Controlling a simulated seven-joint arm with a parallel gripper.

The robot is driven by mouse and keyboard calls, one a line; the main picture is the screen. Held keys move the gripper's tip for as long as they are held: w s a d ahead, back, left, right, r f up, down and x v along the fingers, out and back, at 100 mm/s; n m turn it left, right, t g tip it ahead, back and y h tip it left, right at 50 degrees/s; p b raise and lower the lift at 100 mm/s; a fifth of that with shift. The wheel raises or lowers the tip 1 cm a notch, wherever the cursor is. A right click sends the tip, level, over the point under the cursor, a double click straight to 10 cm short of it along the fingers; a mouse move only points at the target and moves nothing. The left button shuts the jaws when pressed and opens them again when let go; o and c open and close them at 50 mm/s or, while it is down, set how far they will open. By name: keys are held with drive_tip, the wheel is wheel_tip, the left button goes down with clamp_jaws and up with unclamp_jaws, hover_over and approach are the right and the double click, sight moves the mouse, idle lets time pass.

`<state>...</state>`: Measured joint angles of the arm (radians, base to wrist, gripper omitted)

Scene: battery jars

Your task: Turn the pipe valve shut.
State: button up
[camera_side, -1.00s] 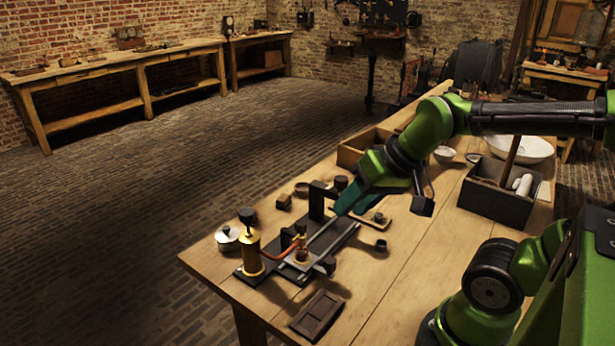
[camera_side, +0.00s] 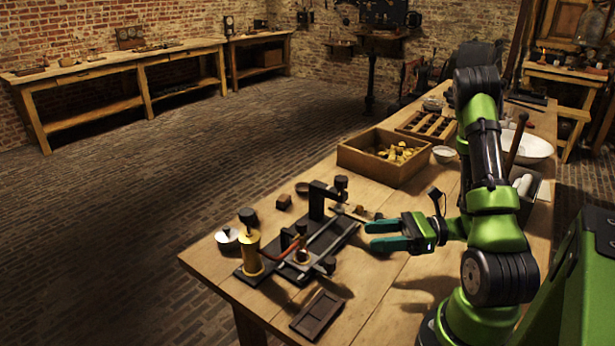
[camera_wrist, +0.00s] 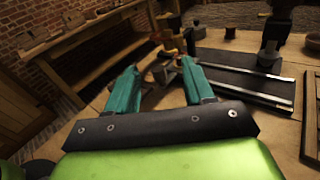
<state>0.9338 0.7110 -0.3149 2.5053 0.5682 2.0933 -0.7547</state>
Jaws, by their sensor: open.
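A brass cylinder with a black knob (camera_side: 252,258) stands at the left end of a dark base plate (camera_side: 343,240). A reddish pipe (camera_side: 278,254) runs from it to a small dark fitting (camera_side: 301,229). I cannot tell which part is the valve handle. My gripper (camera_side: 369,236) is open and empty, with teal fingers pointing left toward the apparatus and apart from it. In the wrist view, my fingers (camera_wrist: 160,68) are spread, with part of the apparatus beyond them. The metal rails (camera_wrist: 245,92) are right of my fingers.
A dark upright post (camera_side: 317,201) rises at the plate's far side. A lidded pot (camera_side: 227,238) stands left of the cylinder. A flat dark wooden piece (camera_side: 318,314) lies in front. A wooden box of yellowish pieces (camera_side: 385,158) is farther back.

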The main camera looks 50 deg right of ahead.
sight(302, 222)
drive_tip(key=shift+t+h, duration=0.5)
drive_tip(key=shift+t, duration=0.2)
drive_tip(key=x, duration=0.5)
drive_tip(key=d+x, duration=0.1)
drive_tip(key=x, duration=0.5)
drive_tip(key=w+r+x, duration=0.1)
drive_tip(key=x, duration=0.5)
drive_tip(key=shift+d+r, duration=0.15)
drive_tip(key=shift+d, duration=0.1)
drive_tip(key=shift+c, duration=0.3)
drive_tip(key=c, duration=0.8)
drive_tip(key=shift+c, duration=0.2)
drive_tip(key=shift+y, duration=0.3)
drive_tip(key=n+g+y, duration=0.2)
drive_tip(key=g, duration=0.1)
drive_tip(key=shift+w+d+n+y, duration=0.1)
drive_tip(key=shift+n+y, duration=0.2)
drive_tip(key=shift+y, duration=0.1)
drive_tip(key=shift+n+g+y, duration=0.9)
drive_tip(key=shift+n+g, duration=0.2)
drive_tip(key=shift+g, duration=0.35)
drive_tip(key=shift+n+g+y, duration=0.9)
drive_tip(key=shift+n+g, duration=0.2)
drive_tip(key=shift+g, duration=0.65)
